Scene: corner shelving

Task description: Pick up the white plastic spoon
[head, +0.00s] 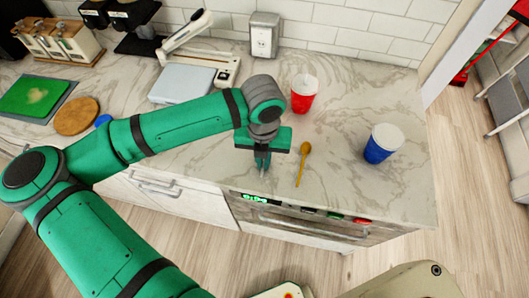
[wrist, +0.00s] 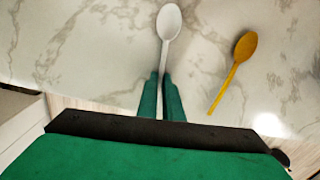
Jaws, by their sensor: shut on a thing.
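The white plastic spoon (wrist: 168,24) shows in the wrist view, with its bowl pointing away from my gripper and its handle running between the fingers. My gripper (wrist: 164,82) is shut on the spoon's handle. In the head view my gripper (head: 263,172) points down at the front part of the marble counter, and the spoon is mostly hidden there, with only a small pale bit at the fingertips. I cannot tell whether the spoon is touching the counter.
A yellow-brown spoon (head: 303,164) lies just right of my gripper; it also shows in the wrist view (wrist: 235,68).

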